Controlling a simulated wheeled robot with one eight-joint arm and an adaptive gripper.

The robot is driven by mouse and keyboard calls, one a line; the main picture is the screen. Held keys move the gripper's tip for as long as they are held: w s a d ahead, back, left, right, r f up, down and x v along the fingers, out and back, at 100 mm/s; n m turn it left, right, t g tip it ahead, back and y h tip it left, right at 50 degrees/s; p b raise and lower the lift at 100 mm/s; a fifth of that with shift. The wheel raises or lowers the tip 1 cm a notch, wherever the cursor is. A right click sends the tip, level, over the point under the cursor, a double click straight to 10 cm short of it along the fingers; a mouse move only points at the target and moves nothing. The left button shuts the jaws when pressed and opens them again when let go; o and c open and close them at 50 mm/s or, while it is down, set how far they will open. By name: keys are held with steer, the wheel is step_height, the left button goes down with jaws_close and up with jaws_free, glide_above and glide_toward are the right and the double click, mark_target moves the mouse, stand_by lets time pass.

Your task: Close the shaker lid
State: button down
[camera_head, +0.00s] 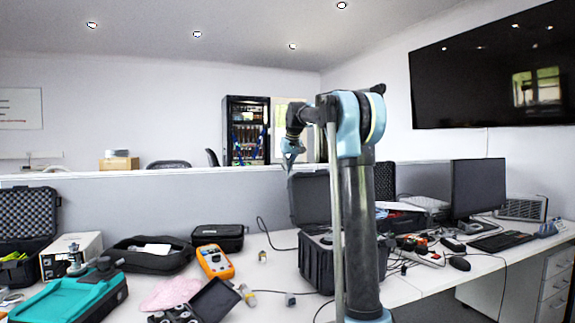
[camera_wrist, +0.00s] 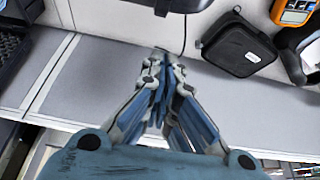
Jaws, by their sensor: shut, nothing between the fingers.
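The shaker (camera_head: 318,262) is a black hard case on the desk, partly hidden behind my arm in the head view. Its lid (camera_head: 309,198) stands open and roughly upright at the back of the case. My gripper (camera_head: 289,163) is up in the air above and behind the lid, slightly left of it, clearly apart from it. In the wrist view my gripper (camera_wrist: 163,58) is shut and empty, over the low partition behind the desk. A dark case part at the left edge of the wrist view may be the shaker, but I cannot tell.
An orange multimeter (camera_head: 214,261), a black pouch (camera_head: 218,237) and an open black bag (camera_head: 152,256) lie left of the shaker. A teal case (camera_head: 75,298) is front left. A monitor (camera_head: 478,187) stands on the right. The partition (camera_head: 150,199) runs behind the desk.

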steer(key=s, duration=0.1)
steer(key=s+d, duration=0.1)
steer(key=s, duration=0.1)
steer(key=shift+s, duration=0.1)
steer(key=shift+s, duration=0.1)
stand_by(0.5)
